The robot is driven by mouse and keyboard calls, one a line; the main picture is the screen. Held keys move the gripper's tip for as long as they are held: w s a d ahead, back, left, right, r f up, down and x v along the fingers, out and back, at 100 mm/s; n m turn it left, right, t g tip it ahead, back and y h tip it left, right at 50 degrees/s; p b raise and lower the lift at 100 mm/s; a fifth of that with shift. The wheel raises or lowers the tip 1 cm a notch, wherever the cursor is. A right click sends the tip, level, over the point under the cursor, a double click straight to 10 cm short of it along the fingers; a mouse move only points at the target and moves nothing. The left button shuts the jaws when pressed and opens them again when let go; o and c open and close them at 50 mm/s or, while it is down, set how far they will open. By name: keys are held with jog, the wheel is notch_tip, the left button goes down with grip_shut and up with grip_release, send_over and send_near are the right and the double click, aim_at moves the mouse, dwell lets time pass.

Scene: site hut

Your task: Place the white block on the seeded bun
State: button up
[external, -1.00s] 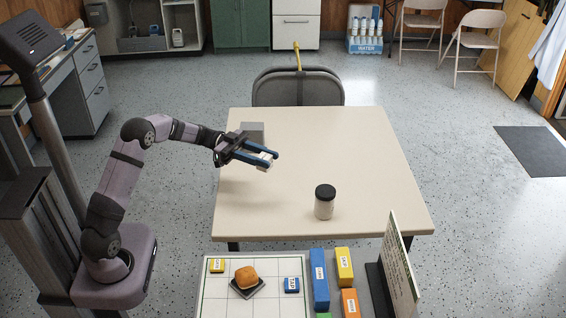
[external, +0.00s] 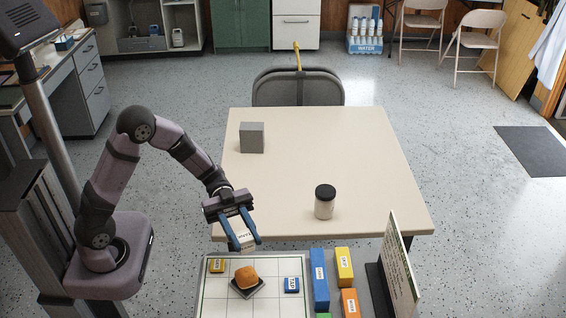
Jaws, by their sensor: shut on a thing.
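My gripper (external: 241,243) is shut on the white block (external: 241,236), which has dark lettering on its face. It holds the block in the air, just behind and slightly left of the seeded bun in the picture. The bun (external: 246,276) is round and golden brown, and sits on a small dark plate (external: 246,289) on the white gridded board (external: 215,300). The block and the bun look apart. Seeds on the bun are too small to make out.
Long blue (external: 320,282), yellow (external: 344,267) and orange (external: 350,303) blocks lie to the right, near an upright sign (external: 400,262). A dark-lidded jar (external: 324,203) and a grey block (external: 252,138) stand on the beige table (external: 320,145).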

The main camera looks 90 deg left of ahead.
aim_at(246, 273)
jog(key=shift+s+d+g, duration=0.15)
jog(key=shift+s+g, duration=0.15)
jog(key=shift+f+b, duration=0.35)
jog(key=shift+f, duration=4.65)
jog(key=shift+f, duration=0.15)
jog(key=o, duration=1.1)
jog(key=shift+r, duration=0.2)
jog(key=b+v, duration=0.1)
jog(key=v, duration=1.1)
jog(key=shift+b, duration=0.35)
jog(key=shift+w+f, duration=0.1)
jog(key=shift+f, duration=0.05)
